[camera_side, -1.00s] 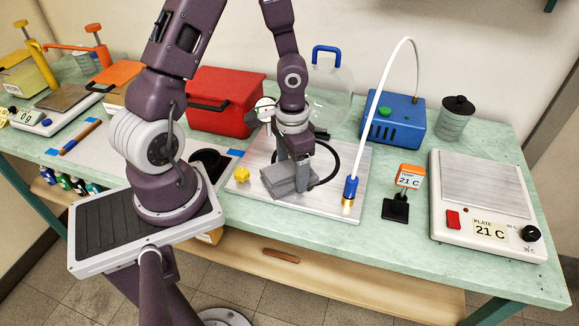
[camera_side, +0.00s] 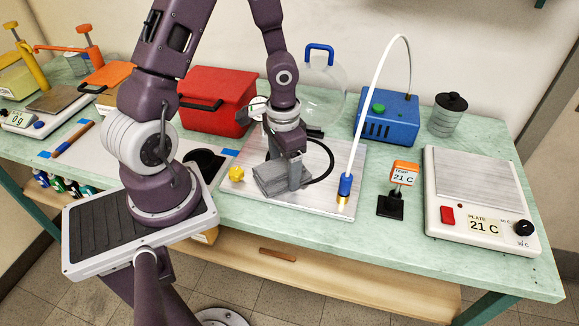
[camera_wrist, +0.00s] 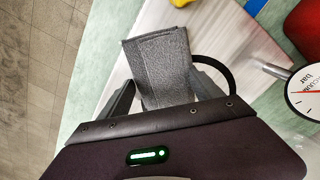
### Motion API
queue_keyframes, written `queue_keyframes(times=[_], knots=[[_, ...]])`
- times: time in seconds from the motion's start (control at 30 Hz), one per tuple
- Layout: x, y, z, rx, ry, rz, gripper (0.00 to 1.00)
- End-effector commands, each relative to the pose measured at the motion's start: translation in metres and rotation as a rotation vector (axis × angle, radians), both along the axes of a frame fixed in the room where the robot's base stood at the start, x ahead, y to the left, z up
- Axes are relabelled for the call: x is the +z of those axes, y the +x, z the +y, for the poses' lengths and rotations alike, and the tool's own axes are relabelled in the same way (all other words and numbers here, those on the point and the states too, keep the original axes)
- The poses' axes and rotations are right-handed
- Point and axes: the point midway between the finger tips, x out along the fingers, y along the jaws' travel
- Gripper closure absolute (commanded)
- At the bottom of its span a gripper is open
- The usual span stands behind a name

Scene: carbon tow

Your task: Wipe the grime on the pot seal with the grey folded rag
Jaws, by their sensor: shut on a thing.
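The grey folded rag (camera_side: 270,180) is in my gripper (camera_side: 296,178), low over the metal plate (camera_side: 328,200). In the wrist view the rag (camera_wrist: 160,62) sits between the two dark fingers of my gripper (camera_wrist: 165,90), which are shut on it. A black ring (camera_side: 327,165), which looks like the pot seal, lies on the plate just behind and right of the rag. Part of the ring (camera_wrist: 222,68) shows in the wrist view; the rest is hidden by the rag and gripper. I cannot make out any grime. Whether the rag touches the ring or plate is unclear.
A yellow knob (camera_side: 237,174) is left of the rag. A white hose with a blue fitting (camera_side: 345,186) rises at the plate's right. A pressure gauge (camera_wrist: 305,90) is close to my gripper. A clear lid with a blue handle (camera_side: 319,52) stands behind.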

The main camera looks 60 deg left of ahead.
Motion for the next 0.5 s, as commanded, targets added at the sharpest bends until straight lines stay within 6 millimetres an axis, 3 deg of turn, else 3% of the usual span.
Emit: queue_keyframes(times=[0.27,0.5], knots=[[0.002,0.000,0.000,0.000,0.000,-0.002,0.64],[0.032,0.001,0.001,0.003,0.002,-0.005,0.64]])
